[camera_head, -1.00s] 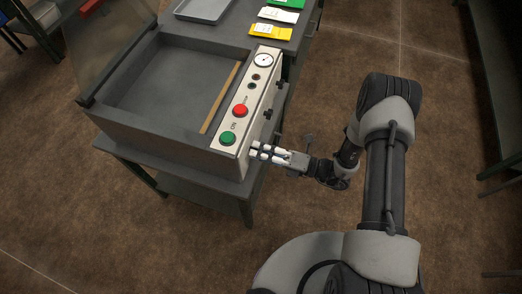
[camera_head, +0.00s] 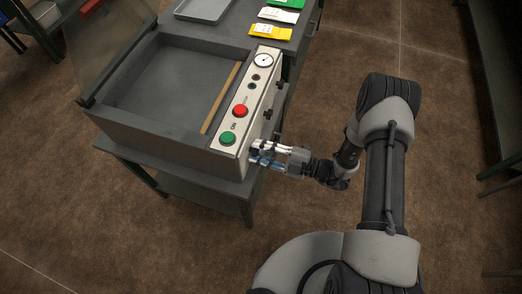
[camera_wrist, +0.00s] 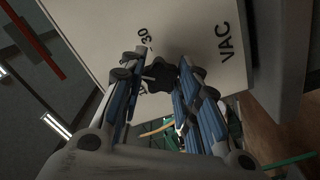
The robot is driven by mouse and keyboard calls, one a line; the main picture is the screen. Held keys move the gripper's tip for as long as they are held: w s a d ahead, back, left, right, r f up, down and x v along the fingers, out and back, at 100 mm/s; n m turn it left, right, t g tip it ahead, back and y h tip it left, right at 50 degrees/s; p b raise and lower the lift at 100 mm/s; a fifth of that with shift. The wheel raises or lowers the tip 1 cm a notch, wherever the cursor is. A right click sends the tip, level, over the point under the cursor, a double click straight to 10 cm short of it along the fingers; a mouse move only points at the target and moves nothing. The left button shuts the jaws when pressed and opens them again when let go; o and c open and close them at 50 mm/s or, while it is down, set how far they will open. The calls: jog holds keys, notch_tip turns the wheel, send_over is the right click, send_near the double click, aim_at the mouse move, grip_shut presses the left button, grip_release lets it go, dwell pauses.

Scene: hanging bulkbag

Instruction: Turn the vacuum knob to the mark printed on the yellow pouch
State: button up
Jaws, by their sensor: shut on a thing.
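My gripper (camera_head: 262,154) is at the lower front side of the vacuum sealer (camera_head: 176,134). In the wrist view my gripper's fingers (camera_wrist: 158,78) are shut on a black lobed knob (camera_wrist: 160,72). The knob sits on a pale panel with "VAC" and "30" printed beside it; other marks are hidden behind the fingers. In the head view the knob is hidden by the gripper. The yellow pouch (camera_head: 271,32) lies flat on the table behind the sealer; its print is too small to read.
The sealer's top panel has a green button (camera_head: 228,138), a red button (camera_head: 240,111) and a gauge (camera_head: 263,60). Two more dark knobs stick out along the same side. White (camera_head: 278,15) and green pouches and a grey tray (camera_head: 204,9) lie behind.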

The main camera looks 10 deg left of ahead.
jog(key=m, duration=0.5)
jog(key=shift+m, duration=0.3)
jog(key=m, duration=0.4)
jog(key=shift+m, duration=0.7)
jog(key=o, duration=1.1)
jog(key=shift+c, duration=0.2)
jog(key=shift+d, duration=0.1)
jog(key=d, duration=0.7)
jog(key=shift+s+d, duration=0.15)
jog(key=shift+s, duration=0.15)
